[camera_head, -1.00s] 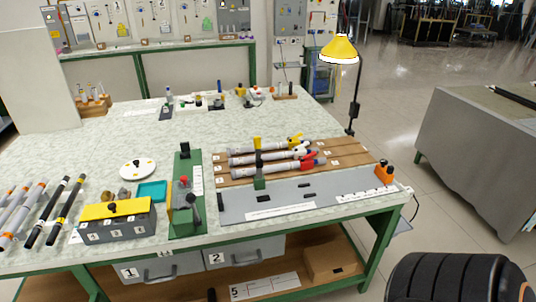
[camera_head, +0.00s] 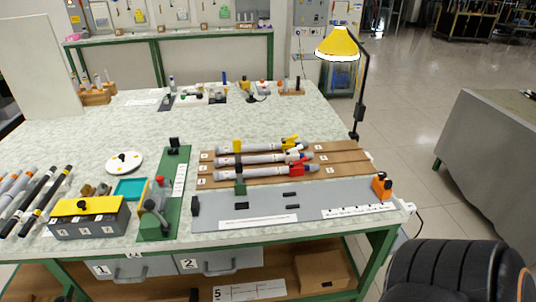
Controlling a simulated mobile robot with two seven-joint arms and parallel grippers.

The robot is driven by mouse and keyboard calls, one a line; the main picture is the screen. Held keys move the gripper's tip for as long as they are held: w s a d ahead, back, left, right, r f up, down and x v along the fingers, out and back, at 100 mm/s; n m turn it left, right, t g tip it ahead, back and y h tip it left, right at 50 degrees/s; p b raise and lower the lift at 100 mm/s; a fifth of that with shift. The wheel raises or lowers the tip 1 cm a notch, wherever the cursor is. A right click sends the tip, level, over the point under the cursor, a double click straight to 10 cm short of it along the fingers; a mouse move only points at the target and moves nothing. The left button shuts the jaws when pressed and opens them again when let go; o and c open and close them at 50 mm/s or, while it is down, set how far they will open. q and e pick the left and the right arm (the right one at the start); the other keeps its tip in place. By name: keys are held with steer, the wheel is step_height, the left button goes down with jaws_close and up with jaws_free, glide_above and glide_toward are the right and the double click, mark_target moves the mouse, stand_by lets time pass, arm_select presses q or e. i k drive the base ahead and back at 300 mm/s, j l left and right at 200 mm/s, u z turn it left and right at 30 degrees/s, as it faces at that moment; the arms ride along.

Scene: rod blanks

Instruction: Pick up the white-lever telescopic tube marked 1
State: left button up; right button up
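Three grey telescopic tubes lie side by side on a brown wooden rack (camera_head: 350,158) at the right half of the table. The white-lever tube (camera_head: 262,159) is the middle one, with its white lever near its right end. The yellow-lever tube (camera_head: 262,148) lies behind it and the red-lever tube (camera_head: 270,170) in front of it. The small number labels at the rack's left end are too small to read surely. Neither of my grippers is in view.
A green-based fixture (camera_head: 172,190) and a yellow-lidded box (camera_head: 88,217) stand left. A yellow lamp (camera_head: 337,43) stands behind right. A black chair (camera_head: 445,272) is front right.

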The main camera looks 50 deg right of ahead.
mark_target(293, 156)
steer(key=k+l, duration=0.1)
steer(key=l, duration=0.75)
steer(key=k+l, duration=0.15)
steer(key=l, duration=0.25)
steer(key=k+l, duration=0.1)
steer(key=l, duration=0.35)
